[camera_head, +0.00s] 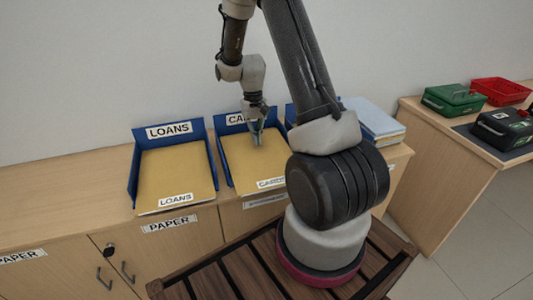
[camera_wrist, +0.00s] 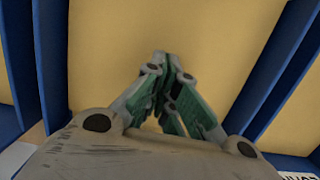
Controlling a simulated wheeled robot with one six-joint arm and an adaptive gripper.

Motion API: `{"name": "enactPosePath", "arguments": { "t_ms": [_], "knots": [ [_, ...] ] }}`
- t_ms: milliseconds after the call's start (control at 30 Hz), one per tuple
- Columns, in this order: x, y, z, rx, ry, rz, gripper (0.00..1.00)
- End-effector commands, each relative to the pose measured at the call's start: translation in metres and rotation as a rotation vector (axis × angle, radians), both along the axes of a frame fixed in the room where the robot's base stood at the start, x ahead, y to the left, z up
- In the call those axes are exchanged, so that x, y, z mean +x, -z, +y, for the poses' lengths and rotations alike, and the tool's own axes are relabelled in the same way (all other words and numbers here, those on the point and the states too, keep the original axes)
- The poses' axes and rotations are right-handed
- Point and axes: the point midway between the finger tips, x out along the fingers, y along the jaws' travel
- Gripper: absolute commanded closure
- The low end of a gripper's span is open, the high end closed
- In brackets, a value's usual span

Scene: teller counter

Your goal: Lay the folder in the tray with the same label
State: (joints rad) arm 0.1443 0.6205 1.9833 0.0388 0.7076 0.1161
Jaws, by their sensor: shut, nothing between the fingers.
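A blue tray labelled LOANS (camera_head: 136,172) stands on the counter at left and holds a yellow folder (camera_head: 174,172) marked LOANS. To its right a blue tray (camera_head: 222,158) with a partly hidden label starting "CA" holds a yellow folder (camera_head: 248,163) whose front label reads CARDS. My gripper (camera_head: 257,140) is over this folder, shut and empty. In the wrist view its fingertips (camera_wrist: 160,58) meet above the yellow surface (camera_wrist: 225,50); I cannot tell whether they touch it. A third blue tray (camera_head: 291,112) is mostly hidden behind my arm.
A stack of pale blue folders or papers (camera_head: 372,122) lies right of the trays. On the side desk are a green box (camera_head: 453,100), a red basket (camera_head: 500,91) and a black case (camera_head: 503,128). The counter left of the LOANS tray is clear.

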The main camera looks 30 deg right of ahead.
Motion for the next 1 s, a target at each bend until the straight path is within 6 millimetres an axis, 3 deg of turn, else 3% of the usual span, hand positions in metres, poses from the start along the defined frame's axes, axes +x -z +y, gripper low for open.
{"name": "enactPosePath", "arguments": {
  "t_ms": [500, 733, 1000],
  "knots": [
    [-0.098, -0.001, 0.029, 0.000, -0.001, 0.001, 1.00],
    [-0.102, 0.013, 0.031, 0.000, 0.000, 0.000, 1.00],
    [-0.103, 0.017, 0.031, 0.000, 0.000, 0.003, 1.00]
  ]
}}
